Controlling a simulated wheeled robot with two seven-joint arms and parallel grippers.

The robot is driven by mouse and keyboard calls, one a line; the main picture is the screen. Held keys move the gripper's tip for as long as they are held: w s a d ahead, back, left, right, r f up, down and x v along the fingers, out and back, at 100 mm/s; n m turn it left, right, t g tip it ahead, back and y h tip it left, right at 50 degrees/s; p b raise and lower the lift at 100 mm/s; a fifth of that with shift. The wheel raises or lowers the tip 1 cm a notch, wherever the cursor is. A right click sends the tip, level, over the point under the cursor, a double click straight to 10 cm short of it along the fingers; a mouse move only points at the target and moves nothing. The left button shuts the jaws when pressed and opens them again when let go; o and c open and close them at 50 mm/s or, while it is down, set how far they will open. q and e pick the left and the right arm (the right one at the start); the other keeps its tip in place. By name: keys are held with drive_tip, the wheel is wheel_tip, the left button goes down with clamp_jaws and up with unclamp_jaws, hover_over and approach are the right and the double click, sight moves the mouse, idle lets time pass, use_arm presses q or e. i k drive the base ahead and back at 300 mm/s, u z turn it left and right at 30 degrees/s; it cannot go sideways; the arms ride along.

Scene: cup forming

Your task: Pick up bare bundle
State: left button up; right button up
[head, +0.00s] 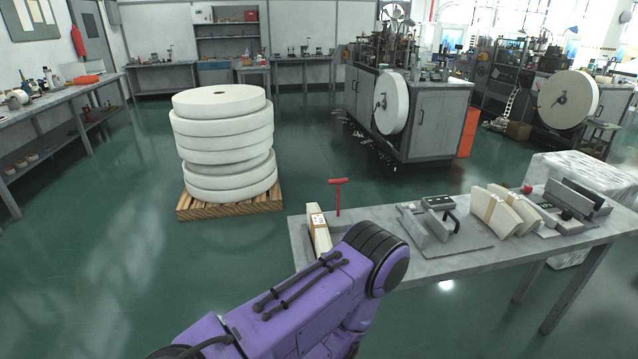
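Another cream bundle (319,237) with a band and a white label stands at the table's left end, partly hidden by my purple arm. That arm comes in from the lower left and bends down at the table's front left. Its gripper is hidden or out of frame. My other gripper is not in view.
The grey table (461,262) also bears a red T-handle (338,196), a device with a black handle (440,220) and another device (578,200) at right. A pallet (231,206) with stacked white rolls stands at left.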

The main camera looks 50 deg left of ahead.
sight(320, 238)
drive_tip(key=u, duration=0.65)
drive_tip(key=i, duration=0.9)
drive_tip(key=u, duration=1.2)
drive_tip(key=i, duration=0.25)
drive_tip(key=z, duration=0.2)
drive_tip(key=k, duration=1.15)
drive_tip(key=z, duration=0.6)
drive_tip(key=i, duration=0.5)
